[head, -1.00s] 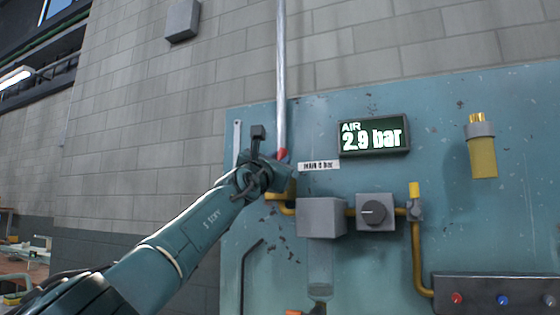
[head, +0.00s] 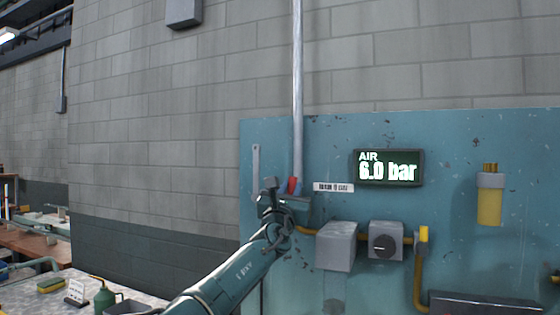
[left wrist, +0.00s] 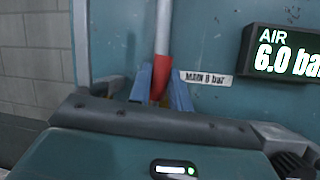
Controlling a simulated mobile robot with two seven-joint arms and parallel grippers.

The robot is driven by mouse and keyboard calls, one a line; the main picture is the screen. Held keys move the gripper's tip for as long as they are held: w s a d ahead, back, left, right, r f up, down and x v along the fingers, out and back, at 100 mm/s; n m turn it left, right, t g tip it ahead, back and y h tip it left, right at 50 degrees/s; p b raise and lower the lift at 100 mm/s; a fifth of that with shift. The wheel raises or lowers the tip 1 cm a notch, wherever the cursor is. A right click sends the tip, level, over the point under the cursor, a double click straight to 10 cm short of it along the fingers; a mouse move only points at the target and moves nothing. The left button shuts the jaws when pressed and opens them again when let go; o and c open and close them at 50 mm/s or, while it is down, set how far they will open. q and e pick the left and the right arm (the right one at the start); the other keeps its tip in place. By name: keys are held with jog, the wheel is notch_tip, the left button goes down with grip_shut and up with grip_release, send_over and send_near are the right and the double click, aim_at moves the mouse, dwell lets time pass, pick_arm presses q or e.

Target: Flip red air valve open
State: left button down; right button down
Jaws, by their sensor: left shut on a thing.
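The red valve handle (head: 293,185) shows at the foot of the vertical grey pipe, at the left of the blue panel. In the left wrist view the red handle (left wrist: 161,68) stands upright in line with the pipe, between the two blue fingers of my left gripper (left wrist: 158,86). My left gripper (head: 290,190) is shut on this handle in the head view, and its body hides the valve below. The air display (head: 389,168) reads 6.0 bar. My right gripper is out of view.
A grey box (head: 336,246) and a dial box (head: 386,241) sit on the yellow pipe right of the valve. A yellow cylinder (head: 490,204) is farther right. A bench (head: 70,285) with a green bottle (head: 104,299) stands at lower left.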

pick_arm(q)
jog(key=shift+a+r+n+y+p, duration=0.2)
jog(key=shift+r+n+y+p, duration=0.25)
jog(key=shift+p, duration=0.2)
jog(key=shift+w+a+f+n+y, duration=0.15)
jog(key=shift+n+y, duration=0.1)
jog(key=shift+n, duration=0.2)
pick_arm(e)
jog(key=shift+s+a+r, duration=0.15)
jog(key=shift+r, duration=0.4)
pick_arm(q)
jog(key=shift+f+n+p, duration=0.15)
jog(key=shift+n+p, duration=0.15)
jog(key=shift+n, duration=0.1)
jog(key=c, duration=1.6)
grip_release()
jog(key=shift+o, duration=0.2)
jog(key=shift+f, duration=0.1)
jog(key=shift+a, duration=0.1)
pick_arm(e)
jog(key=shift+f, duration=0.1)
